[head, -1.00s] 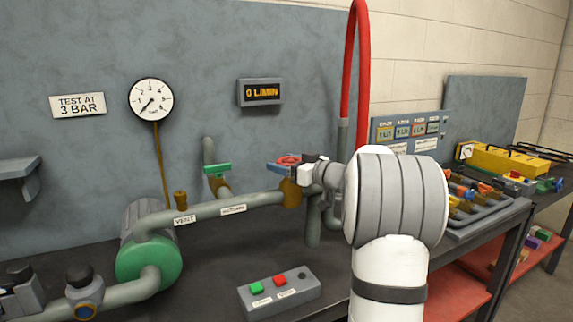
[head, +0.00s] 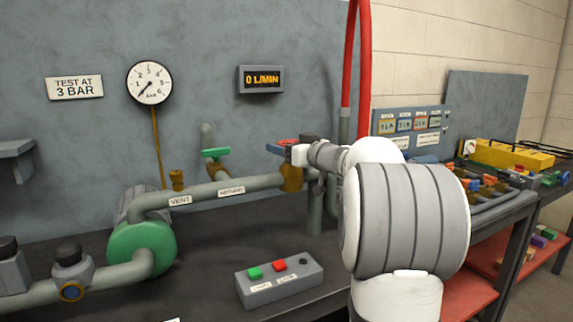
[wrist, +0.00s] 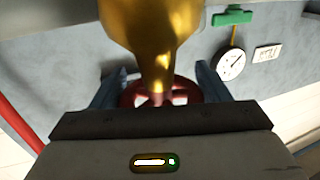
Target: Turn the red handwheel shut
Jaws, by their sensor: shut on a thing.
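The red handwheel (head: 289,141) sits on top of a brass valve body (head: 291,178) at the right end of the grey pipe. My gripper (head: 281,148) is at the wheel, with blue fingers reaching it from the right. In the wrist view, the brass valve body (wrist: 150,30) covers the middle of the red handwheel (wrist: 130,99). My gripper's fingers (wrist: 158,90) stand on either side of the wheel and are shut on it. The contact points are partly hidden. How far the wheel is turned cannot be told.
A green-handled valve (head: 216,153) stands left of the wheel. The gauge (head: 149,83) needle points low, and the display (head: 261,79) reads 0 L/MIN. A button box (head: 279,280) lies on the bench below. A red hose (head: 357,60) rises behind my arm.

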